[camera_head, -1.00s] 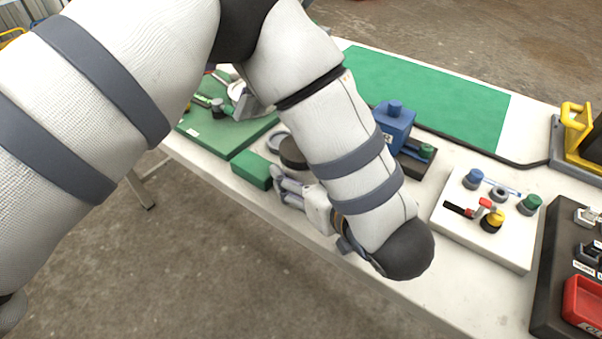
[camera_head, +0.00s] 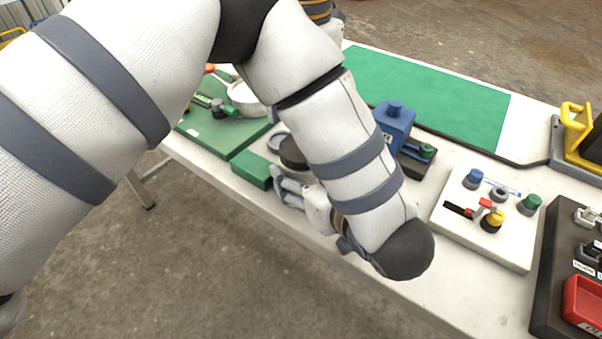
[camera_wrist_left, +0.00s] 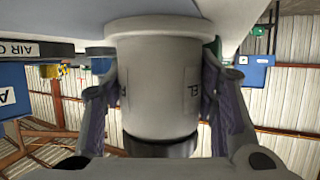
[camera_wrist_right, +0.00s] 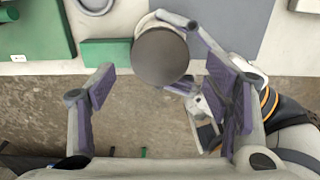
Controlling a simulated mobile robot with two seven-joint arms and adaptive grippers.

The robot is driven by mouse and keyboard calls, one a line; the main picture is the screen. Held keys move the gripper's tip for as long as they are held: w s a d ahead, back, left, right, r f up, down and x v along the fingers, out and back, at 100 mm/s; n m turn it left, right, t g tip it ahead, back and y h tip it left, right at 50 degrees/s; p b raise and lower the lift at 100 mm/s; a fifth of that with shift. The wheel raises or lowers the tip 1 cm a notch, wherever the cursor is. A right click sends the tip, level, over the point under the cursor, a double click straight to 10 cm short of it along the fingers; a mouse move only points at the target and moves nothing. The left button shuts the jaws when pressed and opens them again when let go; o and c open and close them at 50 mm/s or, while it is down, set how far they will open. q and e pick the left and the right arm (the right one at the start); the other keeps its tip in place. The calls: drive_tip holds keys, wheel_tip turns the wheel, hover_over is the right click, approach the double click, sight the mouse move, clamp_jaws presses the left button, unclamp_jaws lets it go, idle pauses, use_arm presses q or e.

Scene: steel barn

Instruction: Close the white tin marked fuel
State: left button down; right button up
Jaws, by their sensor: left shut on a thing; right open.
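The white tin (camera_wrist_left: 158,85) stands in my left gripper's fingers in the left wrist view, which looks upside down. Parts of a label show the letters "EL". A dark cap (camera_wrist_left: 160,147) covers its top; I cannot tell how tightly it sits. The cap is a dark disc (camera_wrist_right: 161,57) in the right wrist view and shows beside the arm in the head view (camera_head: 293,152). My left gripper (camera_head: 285,185) is shut around the tin's body. My right gripper (camera_wrist_right: 160,75) is open and empty, its fingers apart above the tin.
A green block (camera_head: 252,170) lies beside the tin near the front edge. A grey ring (camera_head: 277,138) lies behind it. A green board (camera_head: 215,130) carries a round white thing (camera_head: 246,98). A blue box (camera_head: 393,125) and a white panel with knobs (camera_head: 470,235) stand to the right.

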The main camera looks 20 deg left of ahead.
sight(301, 171)
drive_tip(key=shift+f, duration=1.85)
drive_tip(key=c, duration=1.2)
drive_tip(key=m, duration=0.4)
drive_tip(key=shift+m, duration=0.4)
drive_tip(key=m, duration=0.5)
